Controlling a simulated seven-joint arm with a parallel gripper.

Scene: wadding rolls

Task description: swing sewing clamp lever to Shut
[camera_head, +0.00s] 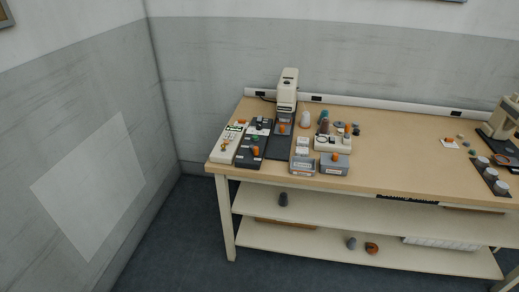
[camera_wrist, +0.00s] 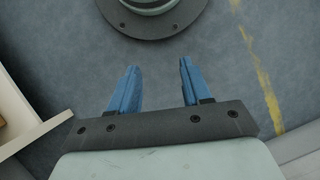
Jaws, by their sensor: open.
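In the head view a cream upright machine (camera_head: 288,88) stands at the back left of the workbench (camera_head: 400,135). It has a long dark base plate (camera_head: 279,147) and an orange part (camera_head: 282,128) low on its front. Several small units with orange knobs or levers stand around it. The labels are too small to read, so I cannot tell which part is the sewing clamp lever or how it is set. My gripper (camera_wrist: 159,68) shows only in the wrist view. Its two blue fingers are apart and empty, above the grey floor, away from the units.
Left of the machine are a cream panel (camera_head: 226,145) and a dark unit (camera_head: 253,146). Grey boxes (camera_head: 334,164) stand to its right. A second machine (camera_head: 504,118) and a dark tray of grey cylinders (camera_head: 493,174) are at the far right. The bench middle is mostly clear.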

